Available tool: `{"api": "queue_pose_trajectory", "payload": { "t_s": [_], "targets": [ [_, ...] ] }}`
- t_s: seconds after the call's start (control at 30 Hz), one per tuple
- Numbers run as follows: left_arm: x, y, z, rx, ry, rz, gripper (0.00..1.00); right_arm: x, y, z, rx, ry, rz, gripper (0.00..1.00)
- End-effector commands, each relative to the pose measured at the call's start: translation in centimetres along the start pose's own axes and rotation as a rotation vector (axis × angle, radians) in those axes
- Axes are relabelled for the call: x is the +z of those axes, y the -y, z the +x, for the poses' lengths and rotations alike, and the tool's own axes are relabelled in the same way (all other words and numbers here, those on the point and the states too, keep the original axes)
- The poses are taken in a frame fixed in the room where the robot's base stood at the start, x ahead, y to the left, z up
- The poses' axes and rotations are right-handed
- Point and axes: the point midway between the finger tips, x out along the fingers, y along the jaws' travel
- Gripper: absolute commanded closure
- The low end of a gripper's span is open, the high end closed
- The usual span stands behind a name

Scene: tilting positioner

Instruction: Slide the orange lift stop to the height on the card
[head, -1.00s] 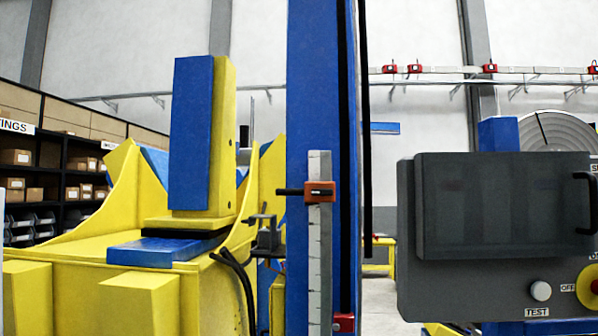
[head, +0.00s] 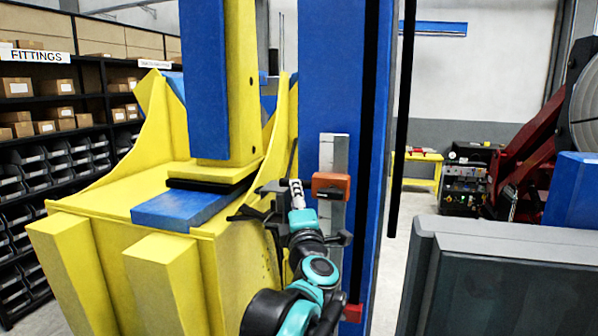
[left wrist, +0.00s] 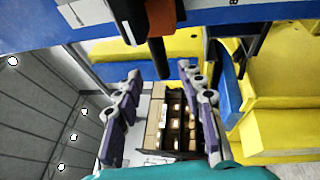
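The orange lift stop (head: 331,186) sits on the pale scale strip (head: 333,150) on the blue column. In the left wrist view the orange stop (left wrist: 166,17) is at the top, its black handle (left wrist: 158,55) pointing down toward the gap between my fingers. My right gripper is not in view. No height card is readable.
The yellow positioner (head: 110,215) with its blue and yellow upright stands left of the column. A dark bracket is close behind my left gripper. A red block (head: 352,312) sits low on the column. A grey panel box (head: 510,270) stands at the right; shelves line the left.

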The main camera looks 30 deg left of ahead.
Motion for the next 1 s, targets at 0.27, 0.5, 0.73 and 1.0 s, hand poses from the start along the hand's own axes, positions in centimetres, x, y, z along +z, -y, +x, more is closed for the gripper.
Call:
{"api": "queue_pose_trajectory", "payload": {
  "t_s": [0.27, 0.5, 0.73, 1.0],
  "targets": [
    [-0.1, -0.1, 4.5, 0.001, -0.001, 0.004, 0.61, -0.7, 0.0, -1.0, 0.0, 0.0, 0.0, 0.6],
    [0.0, 0.0, 6.9, 0.001, 0.002, 0.003, 0.61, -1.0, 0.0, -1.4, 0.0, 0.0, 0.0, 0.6],
    [0.1, 0.1, 7.1, 0.0, 0.003, 0.004, 0.61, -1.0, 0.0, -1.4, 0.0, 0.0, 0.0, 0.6],
    [0.1, 0.1, 7.0, 0.001, 0.004, 0.004, 1.0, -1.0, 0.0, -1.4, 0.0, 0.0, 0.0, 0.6]
  ]
}}
